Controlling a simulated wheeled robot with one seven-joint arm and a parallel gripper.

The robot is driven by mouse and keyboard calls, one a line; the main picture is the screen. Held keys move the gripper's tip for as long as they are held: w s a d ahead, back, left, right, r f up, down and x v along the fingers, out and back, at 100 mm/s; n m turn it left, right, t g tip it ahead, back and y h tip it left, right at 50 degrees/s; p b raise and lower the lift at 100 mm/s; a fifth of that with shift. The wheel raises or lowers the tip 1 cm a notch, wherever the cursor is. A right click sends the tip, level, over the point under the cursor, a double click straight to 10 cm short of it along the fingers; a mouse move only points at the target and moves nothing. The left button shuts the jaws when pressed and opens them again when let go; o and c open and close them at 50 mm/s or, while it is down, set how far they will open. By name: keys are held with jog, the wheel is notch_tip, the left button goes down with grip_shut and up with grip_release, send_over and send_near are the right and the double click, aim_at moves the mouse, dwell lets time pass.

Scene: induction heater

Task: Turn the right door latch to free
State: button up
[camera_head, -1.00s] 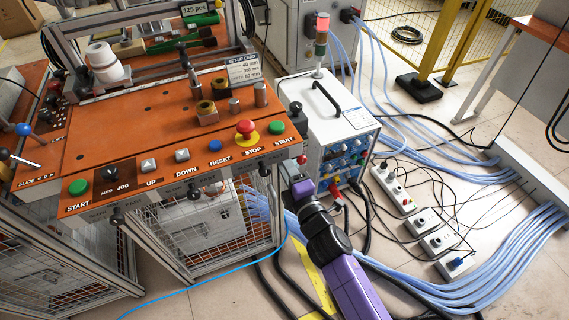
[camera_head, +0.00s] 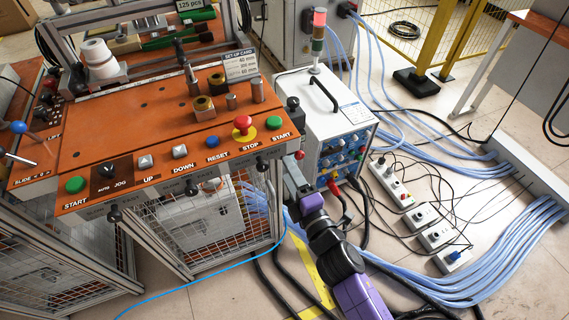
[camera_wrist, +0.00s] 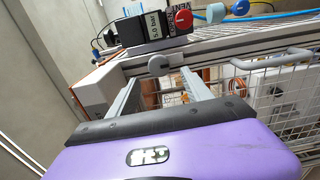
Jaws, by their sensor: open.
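The right door latch appears to be the round grey knob (camera_wrist: 160,66) on the frame post in the wrist view. It lies between and slightly beyond my two grey fingers; I cannot tell whether they touch it. My gripper (camera_wrist: 157,82) is open, its purple body filling the bottom of that view. In the head view my gripper (camera_head: 291,172) is at the console's right front corner, its fingertips partly hidden. A dark knob (camera_head: 262,164) under the console's right front edge may be the same latch.
A mesh door with a grey bar handle (camera_wrist: 272,60) is right of the knob. A black box with a red knob (camera_wrist: 184,19) sits just above. A white cabinet (camera_head: 325,112) stands close to my arm. Cables and power strips (camera_head: 391,183) cover the floor at right.

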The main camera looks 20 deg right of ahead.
jog(key=s, duration=0.2)
jog(key=shift+s, duration=0.35)
dwell(0.4)
jog(key=s+r+m+g+p, duration=0.1)
jog(key=s+r+m, duration=0.3)
jog(key=s, duration=0.7)
jog(key=s+r+m+g+p, duration=0.1)
jog(key=s+r+m+p, duration=0.1)
jog(key=s+r+m, duration=0.3)
jog(key=s+r+m+g+p, duration=0.1)
jog(key=s+r+m, duration=0.3)
jog(key=s+m, duration=0.5)
jog(key=f+p+v, duration=0.1)
jog(key=f+v, duration=0.1)
jog(key=v, duration=0.7)
jog(key=shift+s+d, duration=0.2)
jog(key=shift+s, duration=0.15)
